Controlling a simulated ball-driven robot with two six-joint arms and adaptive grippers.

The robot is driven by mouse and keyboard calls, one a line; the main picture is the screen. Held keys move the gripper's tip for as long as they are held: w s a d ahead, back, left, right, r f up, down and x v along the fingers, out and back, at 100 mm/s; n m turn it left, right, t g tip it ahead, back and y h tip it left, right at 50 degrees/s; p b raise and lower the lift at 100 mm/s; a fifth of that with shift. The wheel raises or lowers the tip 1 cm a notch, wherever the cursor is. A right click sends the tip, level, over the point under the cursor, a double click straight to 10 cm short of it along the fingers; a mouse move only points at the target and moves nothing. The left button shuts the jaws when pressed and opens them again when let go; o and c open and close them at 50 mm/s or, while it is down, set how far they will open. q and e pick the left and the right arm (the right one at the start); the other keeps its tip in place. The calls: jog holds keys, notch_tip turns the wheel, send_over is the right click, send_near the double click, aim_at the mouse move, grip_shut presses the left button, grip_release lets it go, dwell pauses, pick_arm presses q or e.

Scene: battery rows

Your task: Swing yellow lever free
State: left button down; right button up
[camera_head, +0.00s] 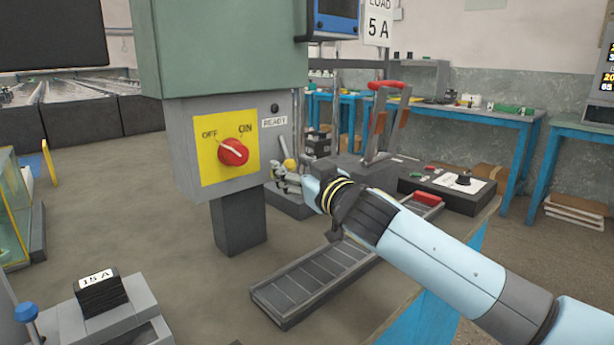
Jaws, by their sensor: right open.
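The yellow lever shows as a small yellow knob (290,165) beside the right side of the grey switch box (181,150). My right arm comes in from the right, and its open gripper (279,177) is at the knob, just in front of and below it. I cannot tell whether the fingers touch the lever. The lever's shaft is mostly hidden behind the gripper. My left gripper is not in view.
A red rotary switch (233,152) sits on a yellow OFF/ON plate. A grey slotted tray (290,307) lies below my right arm. A red-handled lever frame (386,86) stands behind the arm. A 15 A block (101,294) is at lower left.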

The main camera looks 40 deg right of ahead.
jog(key=s+a, duration=0.1)
jog(key=s, duration=1)
jog(key=shift+a+f, duration=0.15)
jog(key=shift+f, duration=0.1)
jog(key=shift+s, duration=0.15)
